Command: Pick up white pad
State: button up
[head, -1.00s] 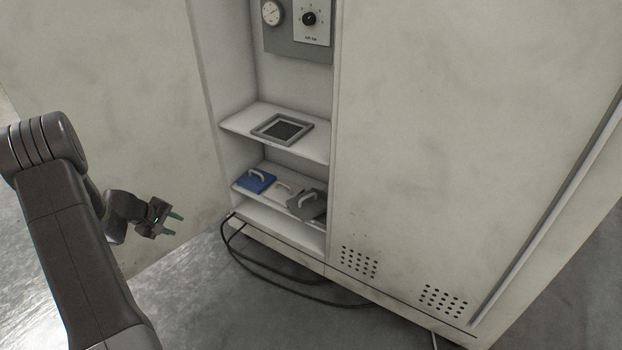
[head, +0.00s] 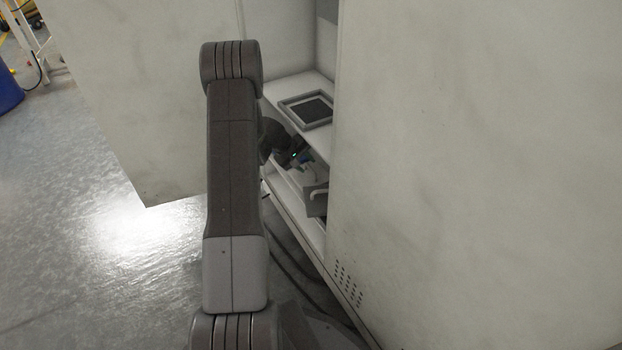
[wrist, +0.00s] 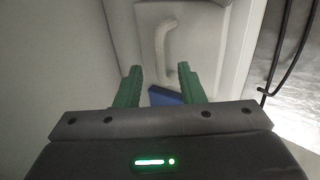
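The white pad (wrist: 198,40) lies on a shelf of the cabinet, with its upright white handle (wrist: 163,52) just beyond my fingertips in the wrist view. My gripper (wrist: 160,70) has its two green fingers spread apart with nothing between them at the tips. The blue pad (wrist: 165,97) shows below, between the fingers and near their base. A grey pad (head: 317,203) with a handle sits to the right on the same shelf.
The shelf above (head: 318,140) carries a grey framed square (head: 308,108) and sits close over my wrist. Cabinet walls (head: 450,150) bound the opening. Black cables (wrist: 285,45) hang beyond the shelf edge in the wrist view.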

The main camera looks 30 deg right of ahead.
jog(key=shift+x, duration=1.1)
grip_shut()
jog(key=shift+r, duration=0.2)
